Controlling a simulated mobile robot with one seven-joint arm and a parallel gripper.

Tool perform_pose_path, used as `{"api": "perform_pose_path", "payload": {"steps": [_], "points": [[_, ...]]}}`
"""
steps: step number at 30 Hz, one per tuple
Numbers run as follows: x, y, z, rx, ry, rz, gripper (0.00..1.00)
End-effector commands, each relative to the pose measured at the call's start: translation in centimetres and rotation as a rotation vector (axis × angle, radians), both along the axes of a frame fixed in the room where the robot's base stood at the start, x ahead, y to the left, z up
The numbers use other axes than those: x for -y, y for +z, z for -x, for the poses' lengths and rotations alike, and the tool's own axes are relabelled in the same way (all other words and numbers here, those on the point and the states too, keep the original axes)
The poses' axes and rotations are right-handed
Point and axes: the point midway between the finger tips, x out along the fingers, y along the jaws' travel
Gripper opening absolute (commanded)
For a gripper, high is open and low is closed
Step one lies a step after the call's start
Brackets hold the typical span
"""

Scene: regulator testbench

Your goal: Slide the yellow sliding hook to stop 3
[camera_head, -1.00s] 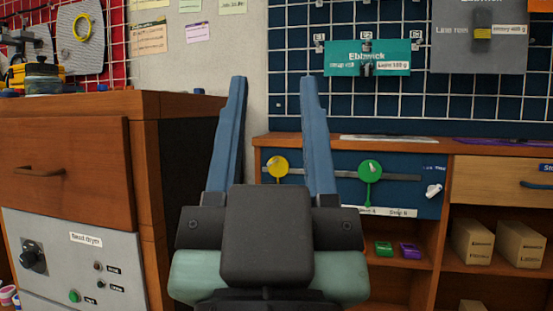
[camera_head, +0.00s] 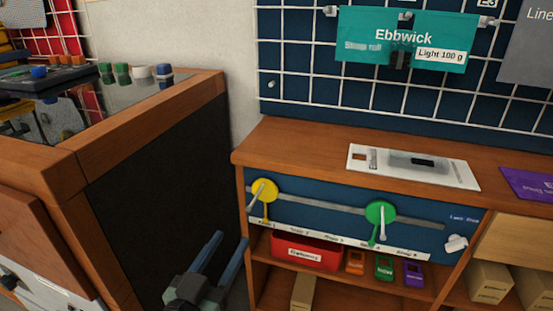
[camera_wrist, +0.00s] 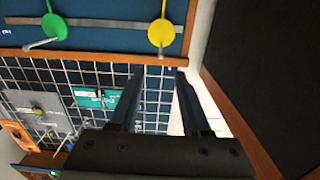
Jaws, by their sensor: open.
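The yellow sliding hook (camera_head: 263,191) is a yellow disc with a pale peg, near the left end of a grey rail (camera_head: 320,206) on a blue panel. A label strip (camera_head: 335,241) with stop names runs below the rail; its print is too small to read surely. A green hook (camera_head: 381,213) sits on the same rail to the right. My gripper (camera_head: 227,242) is open and empty, below and left of the yellow hook, apart from it. In the wrist view, upside down, the yellow hook (camera_wrist: 161,34) shows beyond my open fingers (camera_wrist: 160,72).
A wooden cabinet (camera_head: 150,120) with a dark side stands close on the left. A red bin (camera_head: 305,252) and several small coloured items lie on the shelf below the panel. A white knob (camera_head: 456,243) is at the panel's right. A white board (camera_head: 413,167) lies on top.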

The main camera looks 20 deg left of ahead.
Motion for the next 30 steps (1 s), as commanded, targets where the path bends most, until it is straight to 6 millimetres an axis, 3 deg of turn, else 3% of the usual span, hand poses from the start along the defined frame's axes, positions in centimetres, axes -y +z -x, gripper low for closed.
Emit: {"api": "perform_pose_path", "payload": {"steps": [3, 7, 21, 30], "points": [[-0.4, -0.2, 0.3, -0.006, 0.002, 0.012, 0.47], [-0.4, -0.4, -0.9, -0.004, 0.0, 0.011, 0.47], [0.0, -0.4, -10.0, -0.004, 0.0, 0.01, 0.47], [0.1, -0.4, -12.4, -0.005, 0.001, 0.011, 0.47]]}}
